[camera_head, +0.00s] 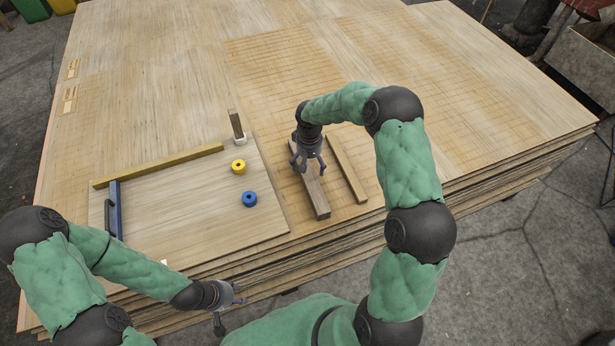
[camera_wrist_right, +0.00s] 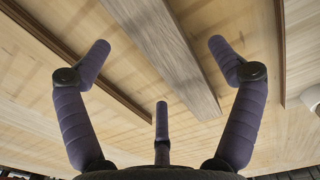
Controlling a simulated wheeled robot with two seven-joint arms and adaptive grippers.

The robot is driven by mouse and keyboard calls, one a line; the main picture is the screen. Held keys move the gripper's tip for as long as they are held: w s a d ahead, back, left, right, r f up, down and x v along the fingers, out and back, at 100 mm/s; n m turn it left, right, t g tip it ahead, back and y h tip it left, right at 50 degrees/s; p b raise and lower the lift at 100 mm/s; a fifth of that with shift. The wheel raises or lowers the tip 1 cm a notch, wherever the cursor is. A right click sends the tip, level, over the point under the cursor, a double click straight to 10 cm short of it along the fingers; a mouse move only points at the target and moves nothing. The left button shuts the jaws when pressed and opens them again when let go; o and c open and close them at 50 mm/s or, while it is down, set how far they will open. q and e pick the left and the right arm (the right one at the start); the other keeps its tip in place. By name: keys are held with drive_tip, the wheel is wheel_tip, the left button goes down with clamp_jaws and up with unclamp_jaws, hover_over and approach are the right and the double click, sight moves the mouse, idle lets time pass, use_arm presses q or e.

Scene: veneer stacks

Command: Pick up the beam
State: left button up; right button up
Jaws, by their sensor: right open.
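A grey-brown wooden beam (camera_head: 317,196) lies on the veneer stack under my right gripper (camera_head: 308,162). A second, thinner beam (camera_head: 347,170) lies to its right, roughly parallel. My right gripper is open above the far part of the first beam. In the right wrist view, this beam (camera_wrist_right: 172,55) runs between the spread fingers (camera_wrist_right: 159,62), with no clear contact. Part of it is hidden by the gripper in the head view. My left gripper (camera_head: 230,304) is open and empty at the stack's near edge.
The far stack surface is clear.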

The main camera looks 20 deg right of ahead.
sight(310, 171)
wheel_tip(310, 171, down, 5)
drive_tip(key=b, duration=0.2)
drive_tip(key=shift+s+d+f+b, duration=0.1)
drive_tip(key=shift+s+d+b, duration=0.05)
drive_tip(key=shift+b, duration=0.2)
drive_tip(key=c, duration=1.5)
